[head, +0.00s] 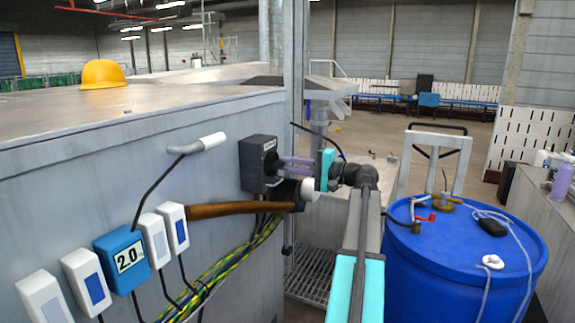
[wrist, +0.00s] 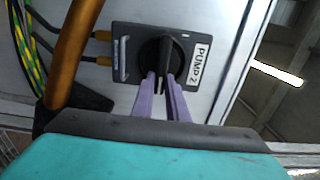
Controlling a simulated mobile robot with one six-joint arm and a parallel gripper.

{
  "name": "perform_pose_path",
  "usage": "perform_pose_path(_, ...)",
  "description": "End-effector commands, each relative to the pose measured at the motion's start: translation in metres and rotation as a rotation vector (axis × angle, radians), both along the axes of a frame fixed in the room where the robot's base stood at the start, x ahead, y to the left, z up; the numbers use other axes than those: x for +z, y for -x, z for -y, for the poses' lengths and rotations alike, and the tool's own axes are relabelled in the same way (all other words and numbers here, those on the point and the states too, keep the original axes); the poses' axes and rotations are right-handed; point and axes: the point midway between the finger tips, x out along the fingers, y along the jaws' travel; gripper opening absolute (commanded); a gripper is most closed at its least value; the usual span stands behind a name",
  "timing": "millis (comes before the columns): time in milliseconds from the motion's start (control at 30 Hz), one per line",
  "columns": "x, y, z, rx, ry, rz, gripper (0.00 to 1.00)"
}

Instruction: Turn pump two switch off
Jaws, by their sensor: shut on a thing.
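The pump two switch (head: 258,164) is a dark box with a round black knob on the side wall of the grey metal cabinet. In the wrist view the switch (wrist: 128,55) carries a white "PUMP 2" label (wrist: 199,65). My gripper (head: 281,165) reaches the switch from the right. In the wrist view the purple fingers of my gripper (wrist: 163,88) are on either side of the knob's raised handle (wrist: 161,73), shut on it. The handle lies roughly along the line of the fingers. The fingertips partly hide the knob.
A brown pipe (head: 235,209) and yellow-green cables (head: 222,272) run below the switch. A blue unit reading "20" (head: 121,259) and several white boxes (head: 86,278) are at lower left. A blue barrel (head: 455,262) stands at right. A yellow helmet (head: 103,74) lies on the cabinet top.

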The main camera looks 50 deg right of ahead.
Motion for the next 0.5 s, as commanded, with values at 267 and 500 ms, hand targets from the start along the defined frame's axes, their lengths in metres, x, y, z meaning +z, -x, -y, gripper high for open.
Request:
perform_pose_path(267,-0.0035,0.0007,-0.0014,0.004,-0.003,-0.007,0.00)
perform_pose_path(500,-0.0023,0.0002,-0.0011,0.003,-0.002,-0.005,0.32)
